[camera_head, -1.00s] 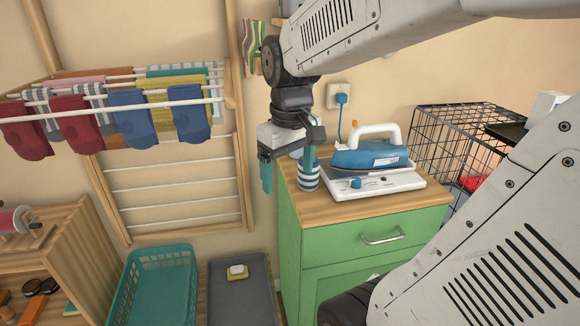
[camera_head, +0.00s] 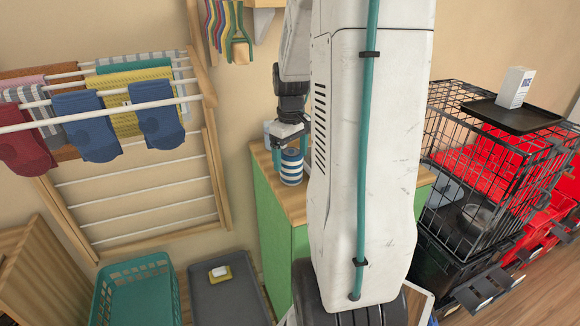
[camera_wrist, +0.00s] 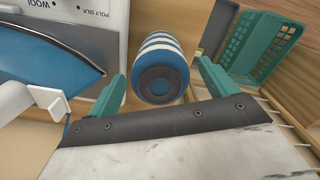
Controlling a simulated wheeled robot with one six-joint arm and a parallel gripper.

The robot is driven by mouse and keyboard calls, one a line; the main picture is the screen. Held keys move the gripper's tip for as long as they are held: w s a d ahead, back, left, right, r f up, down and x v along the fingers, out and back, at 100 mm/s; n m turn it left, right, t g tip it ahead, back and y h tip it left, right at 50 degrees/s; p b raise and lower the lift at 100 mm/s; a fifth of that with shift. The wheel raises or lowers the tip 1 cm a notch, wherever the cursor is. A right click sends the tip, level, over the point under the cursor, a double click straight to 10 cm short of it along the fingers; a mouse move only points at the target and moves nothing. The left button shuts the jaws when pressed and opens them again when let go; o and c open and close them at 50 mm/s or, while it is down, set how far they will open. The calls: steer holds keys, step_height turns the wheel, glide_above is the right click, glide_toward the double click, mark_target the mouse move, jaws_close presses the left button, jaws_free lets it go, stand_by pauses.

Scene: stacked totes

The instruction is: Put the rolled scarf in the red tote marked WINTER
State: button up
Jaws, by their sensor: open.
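A blue-and-white striped cylinder (camera_head: 291,168) stands upright on the wooden top of the green cabinet. I cannot tell whether it is the rolled scarf. My gripper (camera_head: 290,150) is open at it, pointing down. In the wrist view the cylinder (camera_wrist: 158,68) shows its dark round end between the tips of my open gripper (camera_wrist: 160,78), with no clear contact. Red totes (camera_head: 482,165) stand at the right, partly behind a black wire crate. No WINTER marking is readable on them.
The black wire crate (camera_head: 440,130) carries a dark tray (camera_head: 515,117) with a white box (camera_head: 515,87). The iron (camera_wrist: 45,60) lies close beside the cylinder. A drying rack (camera_head: 135,180), teal basket (camera_head: 135,268) and grey tray (camera_head: 228,300) are at left.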

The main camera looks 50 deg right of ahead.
steer(key=shift+f, duration=1.3)
steer(key=c, duration=1.2)
steer(key=shift+r, duration=0.2)
